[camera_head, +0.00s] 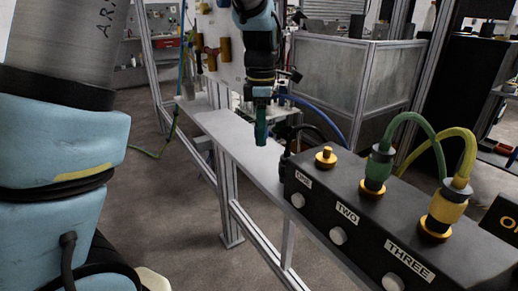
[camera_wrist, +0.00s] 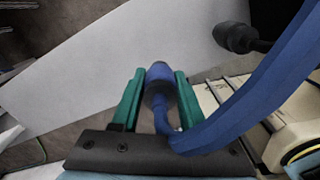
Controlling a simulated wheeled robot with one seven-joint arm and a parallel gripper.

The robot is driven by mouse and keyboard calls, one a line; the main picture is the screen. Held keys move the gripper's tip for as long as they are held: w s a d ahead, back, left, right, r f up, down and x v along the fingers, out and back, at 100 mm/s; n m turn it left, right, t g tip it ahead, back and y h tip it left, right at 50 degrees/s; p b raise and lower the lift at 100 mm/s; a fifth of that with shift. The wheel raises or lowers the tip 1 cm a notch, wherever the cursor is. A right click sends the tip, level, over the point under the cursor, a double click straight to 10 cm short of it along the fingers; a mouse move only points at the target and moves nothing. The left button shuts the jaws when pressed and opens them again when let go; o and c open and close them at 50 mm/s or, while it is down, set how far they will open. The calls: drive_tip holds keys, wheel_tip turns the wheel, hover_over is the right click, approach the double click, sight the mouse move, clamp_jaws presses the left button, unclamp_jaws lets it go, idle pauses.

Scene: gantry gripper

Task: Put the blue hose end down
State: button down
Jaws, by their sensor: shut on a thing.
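The blue hose end (camera_wrist: 160,74) sits between the two green fingers of my gripper (camera_wrist: 158,88) in the wrist view. My gripper is shut on it. The blue hose (camera_wrist: 250,98) curves from it up to the right. In the head view my gripper (camera_head: 261,128) points down above the pale shelf, left of the black box. The blue hose (camera_head: 325,118) runs right from it there. The blue hose end itself is mostly hidden by the fingers in the head view.
The black box (camera_head: 345,232) has ports labelled ONE, TWO and THREE. Port ONE (camera_head: 326,157) is bare; a green hose end (camera_head: 378,166) is on TWO, a yellow hose end (camera_head: 447,203) on THREE. The pale shelf (camera_head: 235,140) has clear surface. A black connector (camera_wrist: 238,38) shows at upper right.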

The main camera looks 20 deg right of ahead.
drive_tip(key=shift+f, duration=2.25)
drive_tip(key=shift+f, duration=0.15)
drive_tip(key=shift+c, duration=2.1)
unclamp_jaws()
wheel_tip(320, 180, up, 12)
drive_tip(key=shift+r, duration=0.15)
drive_tip(key=w+a+f+m, duration=0.1)
drive_tip(key=a+f+m, duration=0.2)
drive_tip(key=a, duration=0.4)
drive_tip(key=w+a+f+m, duration=0.2)
drive_tip(key=a+f+m, duration=0.1)
drive_tip(key=a, duration=0.5)
drive_tip(key=s+a+f+m, duration=0.3)
drive_tip(key=a+m, duration=0.1)
drive_tip(key=a, duration=0.3)
drive_tip(key=s+a+f+m+t, duration=0.1)
drive_tip(key=s+a+f+m, duration=0.2)
drive_tip(key=a, duration=0.5)
drive_tip(key=shift+s+m+t, duration=0.3)
drive_tip(key=shift+s+m, duration=0.2)
drive_tip(key=shift+m, duration=0.7)
